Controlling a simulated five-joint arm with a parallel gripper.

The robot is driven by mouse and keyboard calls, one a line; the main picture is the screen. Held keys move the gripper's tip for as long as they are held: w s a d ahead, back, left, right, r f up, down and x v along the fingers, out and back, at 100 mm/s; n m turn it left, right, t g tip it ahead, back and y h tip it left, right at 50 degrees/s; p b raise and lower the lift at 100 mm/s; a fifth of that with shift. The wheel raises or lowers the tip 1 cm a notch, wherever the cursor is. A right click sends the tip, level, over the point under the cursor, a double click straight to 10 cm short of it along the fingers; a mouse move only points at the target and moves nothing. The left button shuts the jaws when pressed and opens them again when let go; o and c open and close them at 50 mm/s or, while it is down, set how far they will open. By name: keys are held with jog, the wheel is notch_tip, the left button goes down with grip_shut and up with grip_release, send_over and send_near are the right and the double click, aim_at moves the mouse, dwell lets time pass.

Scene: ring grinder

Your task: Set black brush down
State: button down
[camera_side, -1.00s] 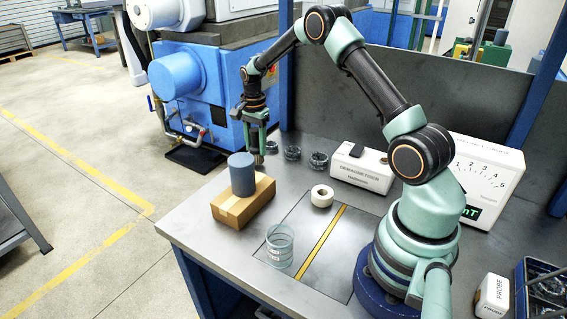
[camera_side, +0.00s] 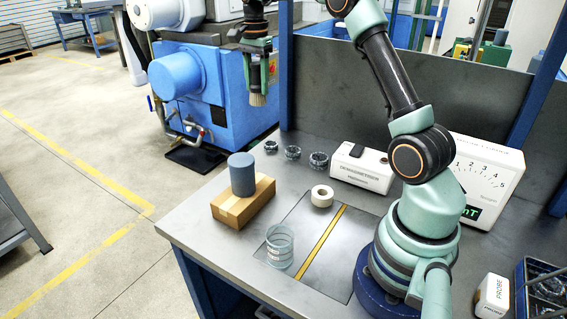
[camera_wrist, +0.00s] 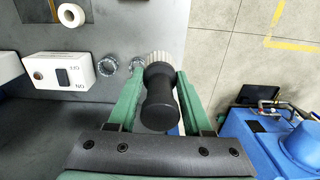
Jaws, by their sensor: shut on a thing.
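The black brush (camera_wrist: 158,100) is held between the two green fingers of my gripper (camera_wrist: 158,95) in the wrist view. Its dark handle lies between the fingers and its pale bristles show beyond them. In the side view the brush's bristles (camera_side: 257,99) point down below my gripper (camera_side: 257,72), which is shut on the brush. The brush hangs in the air, clear of the grey bench (camera_side: 215,260), in front of the blue machine. The handle's upper part is partly hidden by the fingers in the side view.
A cardboard box (camera_side: 243,203) bears a grey-blue cylinder (camera_side: 242,175). The front bench area left of the beaker is clear.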

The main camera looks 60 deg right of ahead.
jog(key=s+d+m, duration=0.2)
jog(key=s+d, duration=0.9)
jog(key=d, duration=0.6)
jog(key=f, duration=1.9)
jog(key=shift+s+a+f, duration=0.15)
jog(key=shift+s+f, duration=0.05)
jog(key=shift+f, duration=0.15)
jog(key=shift+f, duration=0.15)
jog(key=shift+c, duration=1.6)
grip_release()
